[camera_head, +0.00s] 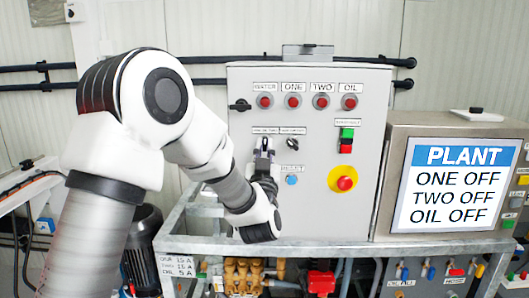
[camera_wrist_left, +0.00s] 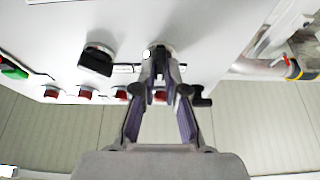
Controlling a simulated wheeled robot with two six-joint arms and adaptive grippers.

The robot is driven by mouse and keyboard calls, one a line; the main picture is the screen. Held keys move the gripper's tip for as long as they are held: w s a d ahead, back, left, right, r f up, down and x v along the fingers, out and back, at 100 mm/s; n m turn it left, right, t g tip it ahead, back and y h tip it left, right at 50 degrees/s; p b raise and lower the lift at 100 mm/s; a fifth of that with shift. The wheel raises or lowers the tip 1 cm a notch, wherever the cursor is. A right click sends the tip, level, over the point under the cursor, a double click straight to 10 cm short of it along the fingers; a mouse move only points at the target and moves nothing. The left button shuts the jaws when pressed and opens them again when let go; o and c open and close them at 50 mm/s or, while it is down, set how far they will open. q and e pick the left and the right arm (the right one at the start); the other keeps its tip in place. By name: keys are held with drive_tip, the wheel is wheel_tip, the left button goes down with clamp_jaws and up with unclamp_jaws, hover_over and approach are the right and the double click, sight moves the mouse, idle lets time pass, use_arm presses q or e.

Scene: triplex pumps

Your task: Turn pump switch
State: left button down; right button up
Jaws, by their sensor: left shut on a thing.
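The grey pump control panel (camera_head: 340,215) faces me. My left gripper (camera_head: 264,148) reaches it from the lower left and is at the left of two rotary switches. In the left wrist view, my left gripper (camera_wrist_left: 160,78) has its fingertips closed together on this left pump switch (camera_wrist_left: 158,50), hiding most of its knob. The right rotary switch (camera_head: 292,144) is free; it is a black knob that also shows in the wrist view (camera_wrist_left: 97,60). The PLANT screen (camera_head: 452,187) reads ONE OFF, TWO OFF, OIL OFF. My right gripper is not in view.
Red lamps (camera_head: 307,101) labelled WATER, ONE, TWO and OIL run along the panel top. A black door handle (camera_head: 240,105) sits at the left edge. A blue reset button (camera_head: 292,180), green and red buttons (camera_head: 346,140) and an emergency stop (camera_head: 343,179) are nearby.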

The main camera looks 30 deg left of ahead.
use_arm(q)
drive_tip(key=n+g+y+b, duration=0.1)
drive_tip(key=n+b, duration=0.1)
drive_tip(key=n+y+b, duration=0.1)
drive_tip(key=n+b, duration=0.1)
drive_tip(key=n, duration=0.1)
drive_tip(key=n+g+y+b, duration=0.1)
drive_tip(key=n+b, duration=0.1)
drive_tip(key=shift+d+f+n+g+b, duration=0.15)
drive_tip(key=shift+f+n+g+b, duration=0.1)
drive_tip(key=shift+n+g+b, duration=0.05)
drive_tip(key=n+b, duration=0.1)
drive_tip(key=n+g, duration=0.1)
drive_tip(key=n, duration=0.1)
drive_tip(key=shift+r+g+y+b, duration=0.15)
drive_tip(key=shift+g+y+b, duration=0.15)
drive_tip(key=shift+b, duration=0.1)
drive_tip(key=shift+r+n+g+y+b, duration=0.1)
drive_tip(key=shift+n+g+y+b, duration=0.3)
drive_tip(key=shift+n, duration=0.8)
drive_tip(key=shift+w, duration=0.1)
drive_tip(key=c, duration=1.2)
unclamp_jaws()
